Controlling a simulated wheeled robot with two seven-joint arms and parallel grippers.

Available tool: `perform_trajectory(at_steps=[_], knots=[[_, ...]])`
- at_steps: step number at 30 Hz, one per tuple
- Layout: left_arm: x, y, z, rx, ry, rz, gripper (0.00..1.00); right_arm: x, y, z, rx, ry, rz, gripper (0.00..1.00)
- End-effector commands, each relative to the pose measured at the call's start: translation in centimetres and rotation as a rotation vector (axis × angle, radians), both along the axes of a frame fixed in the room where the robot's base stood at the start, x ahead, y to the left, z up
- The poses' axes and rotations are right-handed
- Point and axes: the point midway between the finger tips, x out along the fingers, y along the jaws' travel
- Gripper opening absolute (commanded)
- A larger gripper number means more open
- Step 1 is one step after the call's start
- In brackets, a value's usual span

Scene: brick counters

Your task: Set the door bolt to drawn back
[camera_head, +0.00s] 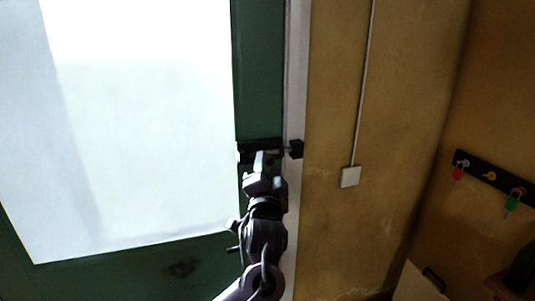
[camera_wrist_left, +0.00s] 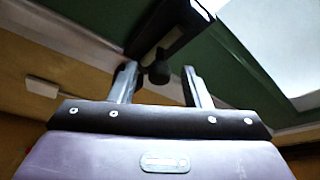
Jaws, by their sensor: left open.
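The door bolt (camera_head: 258,144) is a dark fitting on the green door's right edge in the head view. A dark keeper (camera_head: 297,149) sits on the pale door frame beside it, and a thin rod seems to span the gap between them. My left gripper (camera_head: 262,160) is just in front of the bolt and hides part of it. In the left wrist view, the left gripper (camera_wrist_left: 160,78) is open, with a dark round knob (camera_wrist_left: 158,71) between or just beyond its fingertips. I cannot tell whether they touch. The bolt body (camera_wrist_left: 170,28) shows above the knob. My right gripper is not in view.
The green door (camera_head: 258,75) has a large bright glass pane (camera_head: 140,130). On the ochre wall to the right are a white switch box (camera_head: 349,177) with a cable and a dark key rack (camera_head: 488,178) with coloured tags.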

Motion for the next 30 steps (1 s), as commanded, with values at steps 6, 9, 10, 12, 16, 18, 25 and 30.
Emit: perform_trajectory(at_steps=[6,9,10,12,16,18,25,30], knots=[[2.9,-0.1,0.9,0.0,0.001,0.0,0.43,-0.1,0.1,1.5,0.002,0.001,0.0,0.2],[3.6,-0.1,0.9,-0.002,0.001,-0.001,0.43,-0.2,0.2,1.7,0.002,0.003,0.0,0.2],[3.7,-0.1,0.9,-0.002,0.001,-0.001,0.43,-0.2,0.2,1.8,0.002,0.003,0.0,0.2],[3.9,-0.1,0.9,-0.002,0.0,-0.002,0.43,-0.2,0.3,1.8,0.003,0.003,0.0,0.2],[3.9,-0.1,0.8,-0.002,0.002,-0.001,0.43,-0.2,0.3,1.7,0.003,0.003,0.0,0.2],[3.9,-0.1,0.8,-0.002,0.002,-0.001,0.43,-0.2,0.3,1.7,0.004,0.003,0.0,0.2],[3.9,-0.1,0.8,-0.003,0.002,-0.002,0.17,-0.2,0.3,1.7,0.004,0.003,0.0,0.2],[3.9,0.0,0.8,-0.003,0.001,-0.001,0.0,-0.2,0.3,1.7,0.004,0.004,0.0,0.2]])
